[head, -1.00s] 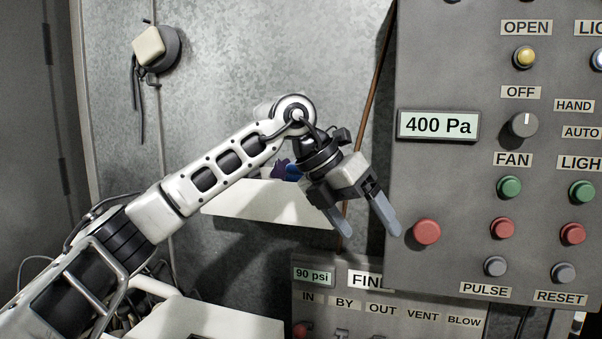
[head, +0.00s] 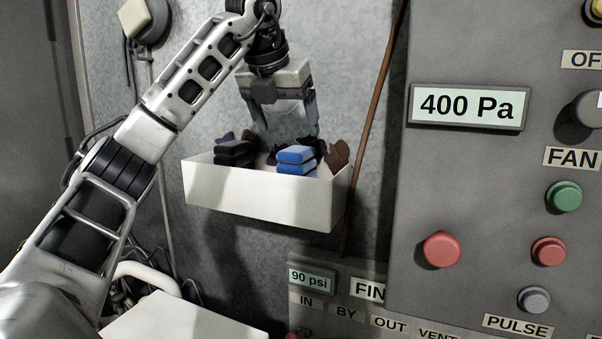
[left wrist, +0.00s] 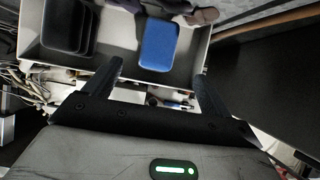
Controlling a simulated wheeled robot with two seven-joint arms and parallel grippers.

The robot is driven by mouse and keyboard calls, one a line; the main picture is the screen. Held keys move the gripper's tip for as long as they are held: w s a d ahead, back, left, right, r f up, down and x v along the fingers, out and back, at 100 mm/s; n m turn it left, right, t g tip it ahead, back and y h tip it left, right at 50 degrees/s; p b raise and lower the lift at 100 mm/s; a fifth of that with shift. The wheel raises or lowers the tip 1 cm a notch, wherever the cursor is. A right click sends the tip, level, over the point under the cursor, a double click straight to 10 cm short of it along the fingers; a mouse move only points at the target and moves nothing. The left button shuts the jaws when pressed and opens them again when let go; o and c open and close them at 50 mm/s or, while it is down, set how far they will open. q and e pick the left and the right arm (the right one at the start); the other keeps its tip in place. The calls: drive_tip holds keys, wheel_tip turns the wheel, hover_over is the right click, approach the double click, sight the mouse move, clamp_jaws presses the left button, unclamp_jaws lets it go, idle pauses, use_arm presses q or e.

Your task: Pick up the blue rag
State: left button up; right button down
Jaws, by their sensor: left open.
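The blue rag (head: 295,160) is a folded stack lying in a white wall bin (head: 262,197), right of the bin's middle. It also shows in the left wrist view (left wrist: 158,45), ahead of the fingertips. My left gripper (head: 287,134) is open and points down over the bin, its fingers just above and behind the blue rag in the head view. In the left wrist view the two fingers (left wrist: 158,66) stand apart with nothing between them, one to each side of the rag's line. My right gripper is not in view.
Black folded rags (head: 236,153) lie left of the blue one in the bin. Dark purple and brown gloves (head: 338,157) lie behind and beside them.

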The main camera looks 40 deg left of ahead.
sight(292, 150)
use_arm(q)
drive_tip(key=x, duration=0.5)
drive_tip(key=shift+a, duration=0.1)
drive_tip(key=x, duration=0.2)
drive_tip(key=p+x, duration=0.1)
drive_tip(key=x, duration=0.2)
drive_tip(key=shift+a+f, duration=0.1)
drive_tip(key=shift+a, duration=0.15)
drive_tip(key=shift+w+f, duration=0.25)
drive_tip(key=shift+f, duration=0.05)
drive_tip(key=shift+c, duration=0.3)
drive_tip(key=c, duration=1)
